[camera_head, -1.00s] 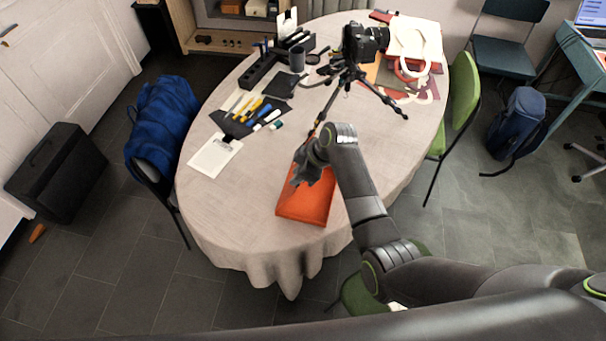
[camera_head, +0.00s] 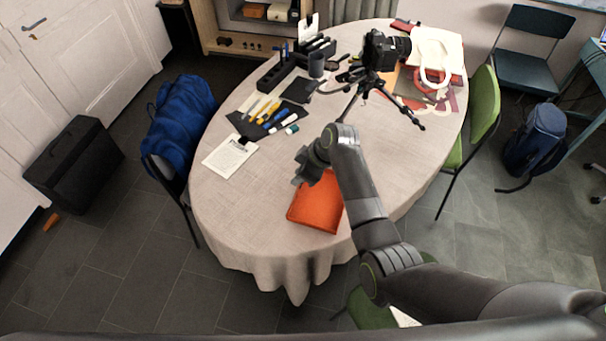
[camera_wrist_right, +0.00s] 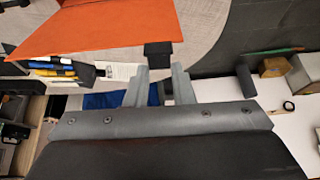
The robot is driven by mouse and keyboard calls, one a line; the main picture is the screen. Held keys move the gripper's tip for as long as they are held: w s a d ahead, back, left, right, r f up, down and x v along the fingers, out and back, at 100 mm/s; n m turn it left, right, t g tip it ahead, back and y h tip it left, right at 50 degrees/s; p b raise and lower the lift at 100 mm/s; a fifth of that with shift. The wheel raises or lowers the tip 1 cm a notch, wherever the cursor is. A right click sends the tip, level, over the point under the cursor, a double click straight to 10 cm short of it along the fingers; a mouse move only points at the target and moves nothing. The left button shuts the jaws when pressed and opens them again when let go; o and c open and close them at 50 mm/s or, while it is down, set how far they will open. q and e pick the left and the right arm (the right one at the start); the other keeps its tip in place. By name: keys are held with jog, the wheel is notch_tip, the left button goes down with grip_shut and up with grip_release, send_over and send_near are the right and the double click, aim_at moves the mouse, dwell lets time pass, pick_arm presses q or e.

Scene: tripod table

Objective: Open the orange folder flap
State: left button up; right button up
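The orange folder (camera_head: 318,206) lies on the near part of the round table and looks shut in the head view. My right gripper (camera_head: 303,178) is just above the folder's far left edge and hides part of it. In the right wrist view the orange folder (camera_wrist_right: 105,24) fills the upper left. My right gripper's two fingers (camera_wrist_right: 160,82) stand apart below the folder's edge, and I see no folder between them. A small dark block (camera_wrist_right: 158,55) shows at the folder's edge; I cannot tell what it is. My left gripper is not in view.
A camera on a tripod (camera_head: 378,62) stands behind the folder. Markers (camera_head: 268,112) and a white notepad (camera_head: 229,157) lie to the left. The tablecloth (camera_head: 245,215) left of the folder is clear. A green chair (camera_head: 480,108) stands at the right.

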jog(key=shift+w+a+r+b, duration=0.1)
jog(key=shift+w+a+b, duration=0.15)
jog(key=shift+a, duration=0.45)
jog(key=shift+w+a+b, duration=0.2)
jog(key=shift+w+a, duration=0.05)
jog(key=shift+a, duration=0.4)
jog(key=w+a+f+b, duration=0.2)
jog(key=a+b, duration=0.4)
jog(key=a, duration=0.1)
jog(key=shift+w+a+b, duration=0.35)
jog(key=shift+w, duration=0.05)
dwell(0.5)
jog(key=shift+r, duration=0.1)
jog(key=o, duration=0.6)
jog(key=shift+c, duration=0.2)
jog(key=shift+r, duration=0.1)
